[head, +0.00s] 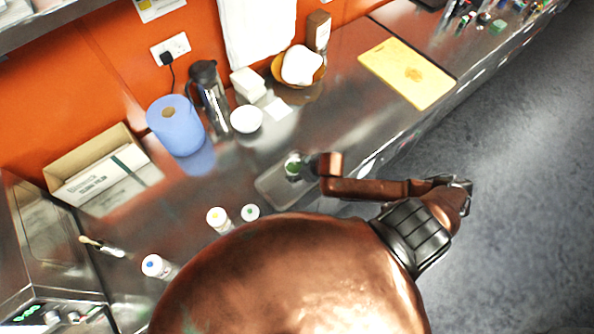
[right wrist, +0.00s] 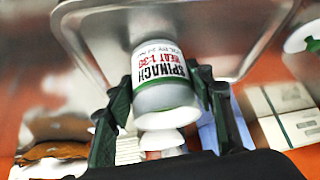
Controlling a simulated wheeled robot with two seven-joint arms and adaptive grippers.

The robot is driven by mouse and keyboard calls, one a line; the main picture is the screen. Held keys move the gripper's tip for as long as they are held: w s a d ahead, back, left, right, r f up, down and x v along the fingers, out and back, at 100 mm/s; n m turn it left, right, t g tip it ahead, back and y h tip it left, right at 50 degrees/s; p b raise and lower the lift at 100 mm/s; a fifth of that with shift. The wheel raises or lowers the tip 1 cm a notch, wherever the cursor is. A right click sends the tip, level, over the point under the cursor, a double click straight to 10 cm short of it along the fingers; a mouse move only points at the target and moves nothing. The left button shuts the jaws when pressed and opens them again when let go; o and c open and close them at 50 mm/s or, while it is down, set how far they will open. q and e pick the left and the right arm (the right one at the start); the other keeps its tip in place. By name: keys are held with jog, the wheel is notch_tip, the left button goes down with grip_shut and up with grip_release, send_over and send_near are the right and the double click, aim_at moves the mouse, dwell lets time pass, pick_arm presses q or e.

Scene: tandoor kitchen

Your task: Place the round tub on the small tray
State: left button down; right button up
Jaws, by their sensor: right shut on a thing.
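The round tub (head: 293,165) is white with a green top. In the right wrist view it (right wrist: 165,75) carries a "SPINACH HEAT 1:30" label and sits between the dark green fingers. My right gripper (head: 299,168) is shut on it. The small tray (head: 268,194) is a shallow steel rectangle on the counter, partly hidden by my arm. In the head view the tub overlaps the tray's far right end. The tray (right wrist: 95,32) also shows behind the tub in the right wrist view. I cannot tell whether the tub touches it. My left gripper is not in view.
A white bowl (head: 246,119), flask (head: 209,95) and blue paper roll (head: 176,126) stand behind. A yellow cutting board (head: 406,73) lies right. The counter's front edge is close.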

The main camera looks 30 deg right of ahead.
jog(key=shift+f, duration=0.1)
jog(key=o, duration=1.5)
jog(key=v, duration=1.2)
jog(key=shift+a, duration=0.1)
